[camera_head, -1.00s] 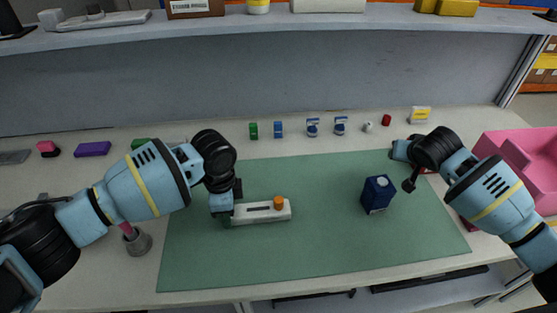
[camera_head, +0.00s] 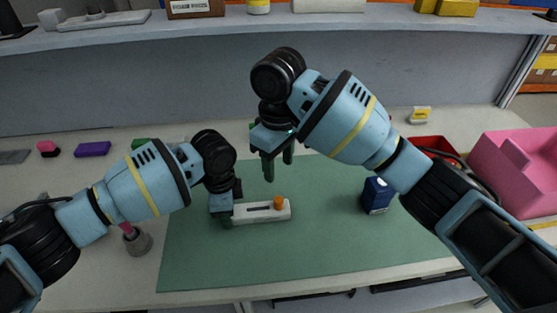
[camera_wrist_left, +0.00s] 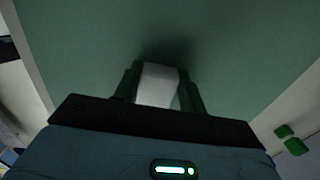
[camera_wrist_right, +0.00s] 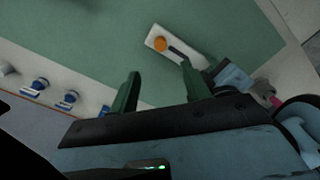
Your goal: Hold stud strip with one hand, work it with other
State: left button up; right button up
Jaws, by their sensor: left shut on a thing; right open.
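The stud strip (camera_head: 262,212) is a white bar with a dark slot and an orange stud (camera_head: 279,202) near its right end. It lies on the green mat (camera_head: 300,255). My left gripper (camera_head: 227,221) is shut on the strip's left end, and in the left wrist view the white end (camera_wrist_left: 157,84) sits between the fingers. My right gripper (camera_head: 278,165) is open and empty, above the mat behind the strip, fingers pointing down. In the right wrist view the strip (camera_wrist_right: 180,47) and its orange stud (camera_wrist_right: 160,44) lie beyond the open fingers (camera_wrist_right: 158,80).
A pink bin (camera_head: 515,170) and a red tray (camera_head: 432,146) are at the right. A grey holder (camera_head: 138,241) stands at the left. The front of the mat is clear.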

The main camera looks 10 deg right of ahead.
aim_at(279, 199)
jog(key=shift+f, duration=6)
grip_shut()
jog(key=shift+r, duration=0.2)
jog(key=shift+r, duration=2.95)
pick_arm(q)
jog(key=o, duration=1.3)
jog(key=shift+o, duration=0.2)
